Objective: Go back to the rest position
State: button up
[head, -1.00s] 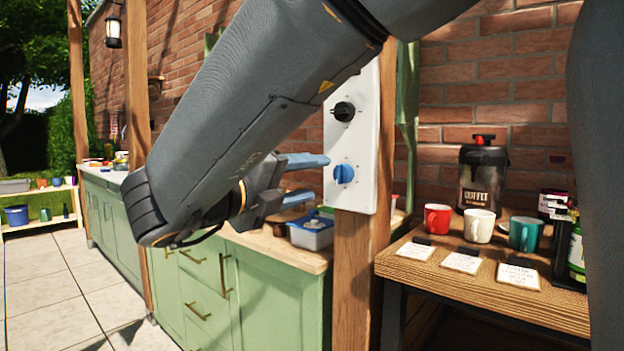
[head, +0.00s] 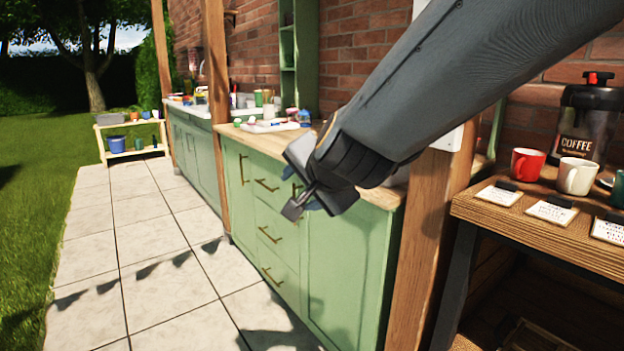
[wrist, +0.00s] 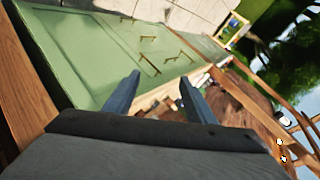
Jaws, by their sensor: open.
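My gripper (head: 302,203) hangs in front of the green cabinet (head: 345,255) in the head view, at the end of my grey arm, which crosses from the upper right. In the wrist view my gripper (wrist: 160,93) shows two blue-grey fingers spread apart with nothing between them. It is open and empty, and the green cabinet (wrist: 90,55) lies beyond the fingers. The white panel (head: 447,138) on the wooden post is mostly hidden behind my arm.
A wooden side table (head: 480,212) at the right holds a red mug (head: 527,164), a white mug (head: 576,176), cards and a coffee container (head: 585,125). A wooden post (head: 425,230) stands before the cabinet. The paved floor (head: 150,270) at the left is clear.

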jog(key=s+d+f+n+g+h, duration=0.1)
jog(key=s+d+f+n+g, duration=0.3)
jog(key=s, duration=0.4)
jog(key=s+d+f+n+g+h, duration=0.1)
jog(key=s+d+f+n+g, duration=0.2)
jog(key=s+d+f, duration=0.35)
jog(key=s+d+f+n+g+h, duration=0.1)
jog(key=s+d+f+n+g, duration=0.2)
jog(key=s, duration=0.6)
jog(key=d+r+m+g+h+p, duration=0.1)
jog(key=d+r+p, duration=0.7)
jog(key=p, duration=0.9)
jog(key=shift+r+m, duration=0.4)
jog(key=shift+r, duration=0.2)
jog(key=shift+s, duration=0.1)
